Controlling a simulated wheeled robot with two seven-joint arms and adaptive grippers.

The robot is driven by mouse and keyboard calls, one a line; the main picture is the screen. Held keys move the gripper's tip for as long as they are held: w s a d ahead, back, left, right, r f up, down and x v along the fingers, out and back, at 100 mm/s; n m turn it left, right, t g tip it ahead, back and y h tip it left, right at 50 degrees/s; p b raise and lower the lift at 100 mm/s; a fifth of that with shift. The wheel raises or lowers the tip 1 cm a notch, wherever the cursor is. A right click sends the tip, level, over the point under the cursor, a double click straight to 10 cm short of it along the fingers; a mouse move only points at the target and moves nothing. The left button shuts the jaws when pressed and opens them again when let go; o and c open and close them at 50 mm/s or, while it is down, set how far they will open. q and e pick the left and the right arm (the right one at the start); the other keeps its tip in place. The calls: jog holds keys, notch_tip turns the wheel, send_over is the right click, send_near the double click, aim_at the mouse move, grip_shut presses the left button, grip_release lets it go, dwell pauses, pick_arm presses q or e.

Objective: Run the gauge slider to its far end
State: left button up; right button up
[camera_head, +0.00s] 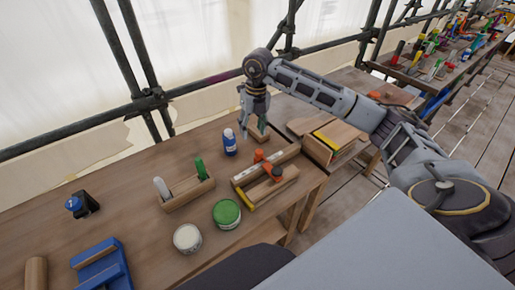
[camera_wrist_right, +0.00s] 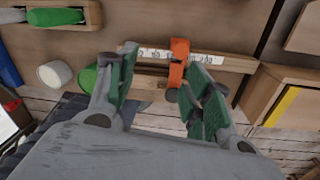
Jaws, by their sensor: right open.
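The gauge is a wooden rail with a white numbered scale (camera_wrist_right: 208,60), lying across the wrist view. Its orange slider (camera_wrist_right: 178,62) sits on the rail, with scale showing on both sides of it. In the head view the scale (camera_head: 247,173) lies at the table's right end, with the orange slider (camera_head: 259,155) on it. My right gripper (camera_head: 253,116) is above and behind the gauge in the head view. Its green-padded fingers (camera_wrist_right: 162,66) are open, and the slider shows between them in the wrist view. Whether they touch it, I cannot tell. My left gripper is not in view.
A wooden box (camera_head: 334,141) is to the right.

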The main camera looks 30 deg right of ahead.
aim_at(259, 151)
jog(key=d, duration=0.1)
jog(key=d+r+h, duration=0.1)
jog(key=d, duration=0.1)
jog(key=shift+m, duration=0.3)
jog(key=shift+a+f, duration=0.1)
jog(key=shift+f, duration=0.1)
jog(key=shift+f+p, duration=0.9)
jog(key=shift+f, duration=5.85)
grip_shut()
